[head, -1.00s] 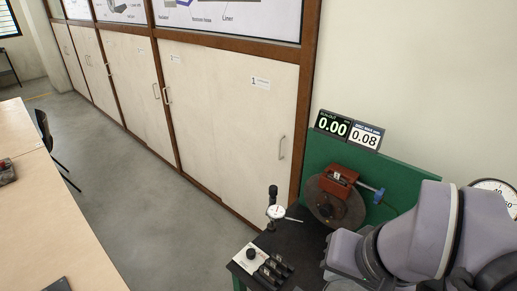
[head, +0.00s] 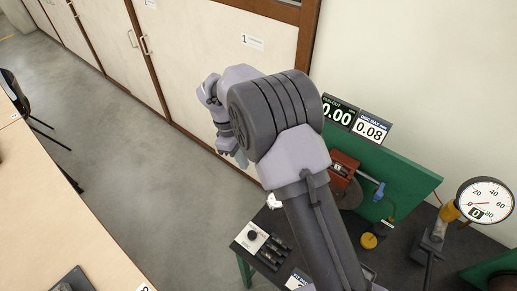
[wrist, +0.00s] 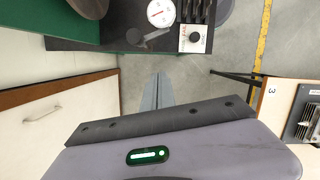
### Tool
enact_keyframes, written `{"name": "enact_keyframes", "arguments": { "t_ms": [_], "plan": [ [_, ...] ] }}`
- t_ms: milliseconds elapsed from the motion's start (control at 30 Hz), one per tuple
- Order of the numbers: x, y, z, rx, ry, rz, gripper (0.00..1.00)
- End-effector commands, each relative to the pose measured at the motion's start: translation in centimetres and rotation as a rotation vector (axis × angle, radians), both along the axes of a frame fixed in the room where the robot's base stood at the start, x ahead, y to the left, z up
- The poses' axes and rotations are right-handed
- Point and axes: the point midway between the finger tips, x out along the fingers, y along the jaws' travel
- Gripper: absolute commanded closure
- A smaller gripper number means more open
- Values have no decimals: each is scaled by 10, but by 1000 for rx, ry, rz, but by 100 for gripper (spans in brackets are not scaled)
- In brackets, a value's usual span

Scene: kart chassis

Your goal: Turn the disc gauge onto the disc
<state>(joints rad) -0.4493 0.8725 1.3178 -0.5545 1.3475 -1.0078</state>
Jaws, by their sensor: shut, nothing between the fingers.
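The disc gauge, a small white dial on a stand, shows in the wrist view (wrist: 160,13) near the edge of the black bench top, with a grey stem beside it. In the head view my arm hides most of it; only a white bit (head: 274,202) shows. The grey disc (head: 352,194) stands under a red caliper (head: 343,165), mostly behind my arm; part of it is at the top of the wrist view (wrist: 90,5). My gripper (head: 228,145) is shut and empty, above the floor beside the bench, apart from the gauge. Its closed fingers also show in the wrist view (wrist: 158,90).
Two readouts show 0.00 (head: 337,113) and 0.08 (head: 372,129) above the green panel. A large dial (head: 485,200) stands right. Cabinets line the back; the floor between is clear.

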Motion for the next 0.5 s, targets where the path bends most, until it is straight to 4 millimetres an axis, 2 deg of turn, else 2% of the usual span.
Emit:
{"name": "enact_keyframes", "arguments": {
  "t_ms": [167,500],
  "plan": [
    [-4,-6,-29,-1,4,0,100],
    [-13,-23,-100,0,2,-2,100]
  ]
}}
